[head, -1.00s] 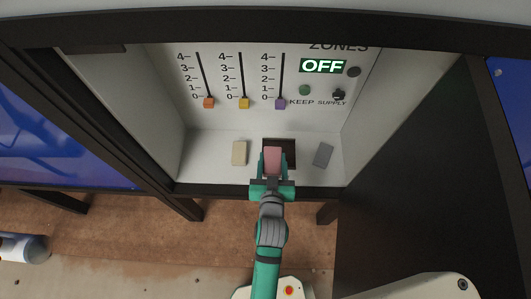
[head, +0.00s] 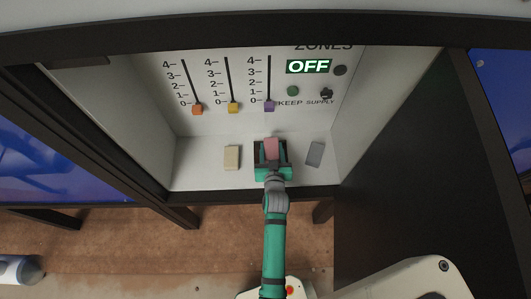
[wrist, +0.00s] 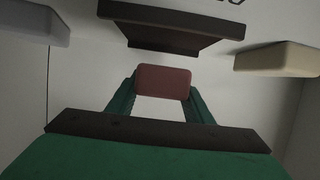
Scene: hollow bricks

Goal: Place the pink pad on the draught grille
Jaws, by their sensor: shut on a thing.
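The pink pad (head: 271,146) is held between the two teal fingers of my gripper (head: 272,158). In the wrist view the pad (wrist: 163,80) sits between the fingertips of my gripper (wrist: 162,92). The draught grille (head: 286,147) is a dark square on the white ledge. In the head view the pad and fingers overlap it and hide much of it. In the wrist view a dark tapered shape, apparently the grille (wrist: 165,22), lies beyond the pad with a pale gap between. I cannot tell the pad's height above the ledge.
A beige pad (head: 232,157) lies left of the grille and a grey pad (head: 315,154) right of it. Behind stands a panel with orange (head: 197,109), yellow (head: 233,107) and purple (head: 269,106) sliders and a lit OFF sign (head: 308,67). White side walls enclose the ledge.

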